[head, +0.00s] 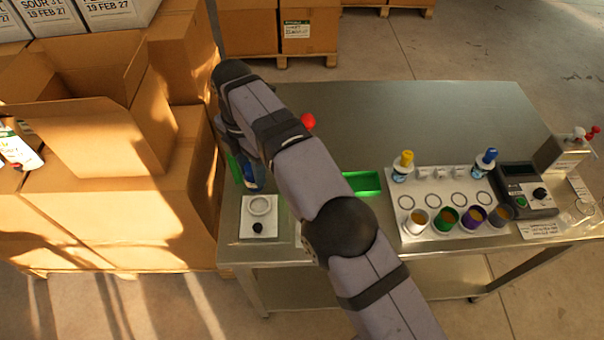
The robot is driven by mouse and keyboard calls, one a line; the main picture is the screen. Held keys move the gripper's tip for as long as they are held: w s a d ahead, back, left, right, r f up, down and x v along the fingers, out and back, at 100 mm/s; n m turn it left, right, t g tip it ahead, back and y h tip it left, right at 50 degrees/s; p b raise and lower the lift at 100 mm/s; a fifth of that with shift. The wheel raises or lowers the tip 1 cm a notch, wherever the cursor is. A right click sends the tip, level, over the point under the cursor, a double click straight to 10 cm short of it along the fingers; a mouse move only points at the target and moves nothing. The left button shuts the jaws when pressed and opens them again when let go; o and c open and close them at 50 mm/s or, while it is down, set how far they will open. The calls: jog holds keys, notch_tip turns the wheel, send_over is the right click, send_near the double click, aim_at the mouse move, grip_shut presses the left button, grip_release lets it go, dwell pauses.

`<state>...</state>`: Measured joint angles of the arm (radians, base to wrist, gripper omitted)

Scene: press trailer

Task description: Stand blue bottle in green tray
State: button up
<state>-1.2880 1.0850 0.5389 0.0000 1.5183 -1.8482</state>
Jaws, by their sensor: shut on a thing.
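My gripper (246,160) is at the left end of the steel table, low under my wrist and partly hidden by it. It is shut on a blue bottle (253,181), of which only part shows. A green edge (233,167) shows just left of the bottle; I cannot tell if the bottle touches it. A green tray (364,183) lies mid-table, its left part hidden behind my arm. Another bottle with a blue cap (486,160) stands on the white board at the right.
A white plate with a ring and black knob (258,217) lies at the front left. The white board (412,234) holds a yellow-capped bottle (403,166) and several cups. A red object (308,121) shows behind my arm. Cardboard boxes (120,215) stand close at left. The back table is clear.

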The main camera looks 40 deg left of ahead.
jog(key=w+d+m+p, duration=0.3)
jog(key=w+d+m, duration=1.2)
jog(key=w+d, duration=0.65)
jog(key=w+d+m+p, duration=0.35)
jog(key=d+m, duration=1.05)
jog(key=d, duration=1.3)
jog(key=w+a+f+n+b, duration=0.1)
jog(key=w+a+n+b, duration=0.1)
jog(key=a+n, duration=0.6)
jog(key=w+a+n+b, duration=0.25)
jog(key=a+n, duration=0.35)
jog(key=a, duration=0.4)
jog(key=s+a+n+b, duration=0.2)
jog(key=s+a+n, duration=0.3)
jog(key=a+n, duration=0.35)
jog(key=s+a+n+b, duration=0.2)
jog(key=s+a+n, duration=0.2)
jog(key=a+n, duration=0.45)
jog(key=shift+a+f+m+p, duration=0.35)
jog(key=shift+f+p, duration=0.1)
jog(key=shift+f, duration=1.2)
jog(key=shift+a+f+m+p, duration=0.3)
jog(key=shift+f+p, duration=0.2)
jog(key=shift+f, duration=1.15)
jog(key=shift+a+f+m+p, duration=0.25)
jog(key=shift+f+m+p, duration=0.15)
jog(key=shift+f, duration=1.25)
